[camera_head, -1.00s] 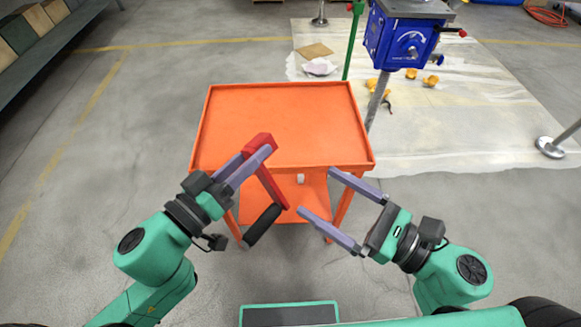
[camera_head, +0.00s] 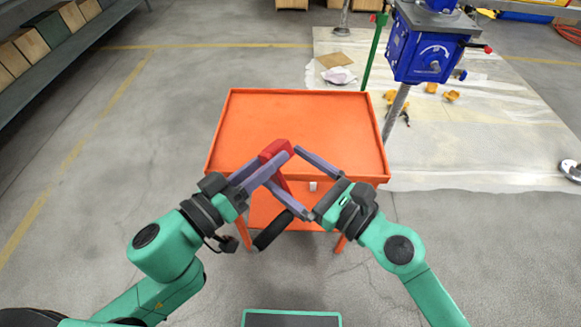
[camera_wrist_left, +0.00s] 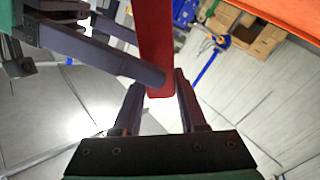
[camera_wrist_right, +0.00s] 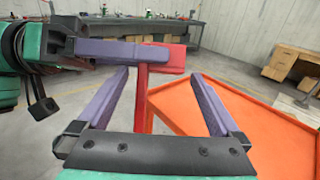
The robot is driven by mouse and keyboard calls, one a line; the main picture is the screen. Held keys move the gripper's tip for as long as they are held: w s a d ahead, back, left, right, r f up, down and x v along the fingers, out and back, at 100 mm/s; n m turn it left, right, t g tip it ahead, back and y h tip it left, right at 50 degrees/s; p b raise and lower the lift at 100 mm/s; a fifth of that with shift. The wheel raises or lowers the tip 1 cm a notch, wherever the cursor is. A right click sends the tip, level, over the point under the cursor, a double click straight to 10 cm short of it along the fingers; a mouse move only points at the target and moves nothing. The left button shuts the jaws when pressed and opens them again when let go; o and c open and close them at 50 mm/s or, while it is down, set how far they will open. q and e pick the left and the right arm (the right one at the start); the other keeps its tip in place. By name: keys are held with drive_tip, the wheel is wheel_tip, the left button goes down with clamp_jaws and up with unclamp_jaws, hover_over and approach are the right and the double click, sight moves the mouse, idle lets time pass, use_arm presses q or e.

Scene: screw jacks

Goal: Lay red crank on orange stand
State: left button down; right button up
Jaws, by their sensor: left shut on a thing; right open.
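The red crank (camera_head: 276,149) is held by my left gripper (camera_head: 274,162) near the front edge of the orange stand (camera_head: 310,115). Its black grip (camera_head: 272,228) hangs down in front of the stand. The red part also shows in the left wrist view (camera_wrist_left: 155,40) and the right wrist view (camera_wrist_right: 165,62). My right gripper (camera_head: 283,168) is open, its fingers reaching in from the right on either side of the crank's arm; I cannot tell whether they touch it. The stand's tray (camera_wrist_right: 225,115) has a raised rim and looks empty.
A blue screw jack (camera_head: 425,45) stands behind the stand to the right, on pale sheeting with yellow pieces (camera_head: 451,96) and a green pole (camera_head: 374,50). A shelf with boxes (camera_head: 35,50) is at the far left. The floor around the stand's left side is clear.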

use_arm(q)
drive_tip(key=shift+r, duration=0.1)
use_arm(e)
clamp_jaws()
use_arm(q)
drive_tip(key=shift+c, duration=1.9)
unclamp_jaws()
use_arm(e)
drive_tip(key=shift+r, duration=0.1)
